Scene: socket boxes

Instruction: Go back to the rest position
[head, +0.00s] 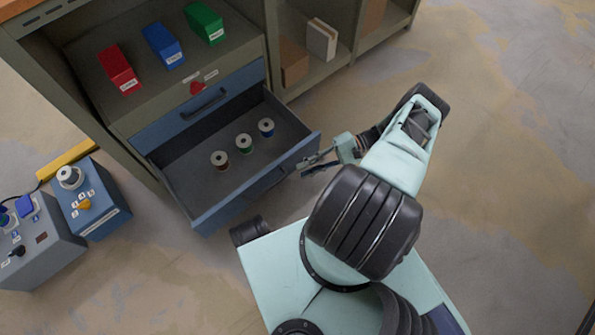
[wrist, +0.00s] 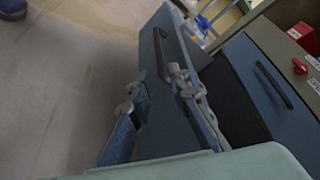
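My gripper (head: 304,168) is at the right end of the open lower drawer (head: 258,185), close to its blue front. In the wrist view my gripper (wrist: 158,92) has its two fingers spread apart, with the drawer front (wrist: 150,35) and its dark handle seen behind and between them. Nothing is held. I cannot tell whether a finger touches the drawer front. My arm reaches out over my base, with the wrist to the right of the drawer.
Red (head: 119,70), blue (head: 163,45) and green (head: 204,22) boxes sit on the shelf above. Control boxes (head: 88,200) stand at left. Floor at right is clear.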

